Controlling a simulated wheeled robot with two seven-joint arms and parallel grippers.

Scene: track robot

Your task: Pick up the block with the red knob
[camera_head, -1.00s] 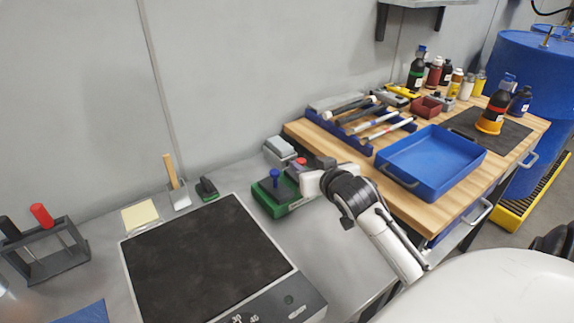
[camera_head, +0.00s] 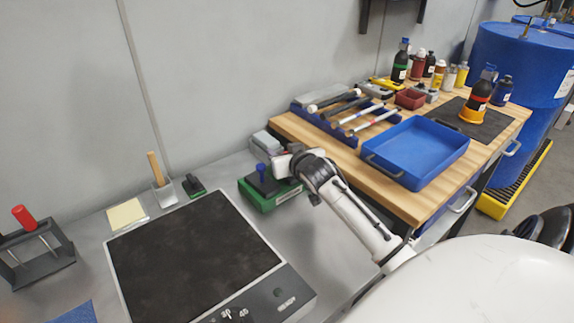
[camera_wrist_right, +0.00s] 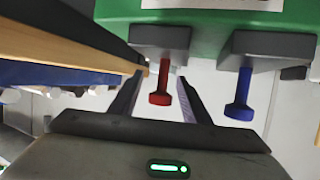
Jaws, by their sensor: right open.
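A green holder (camera_head: 272,203) stands on the grey bench, with a blue knob (camera_head: 261,171) on a dark block at its left. The block with the red knob is hidden behind my right gripper (camera_head: 284,166) in the head view. In the right wrist view the picture is turned over: the red knob (camera_wrist_right: 160,92) hangs from its dark grey block (camera_wrist_right: 160,38), which sits in the green holder. The open fingers stand on either side of the red knob, with gaps visible. The blue knob (camera_wrist_right: 240,95) is outside the fingers, to the right. My left gripper is not in view.
A black-topped hot plate (camera_head: 190,255) lies left of the holder. The wooden worktop (camera_head: 395,195) with a blue tray (camera_head: 420,148) and a tool rack is close on the right. A grey box (camera_head: 266,141) stands behind the holder.

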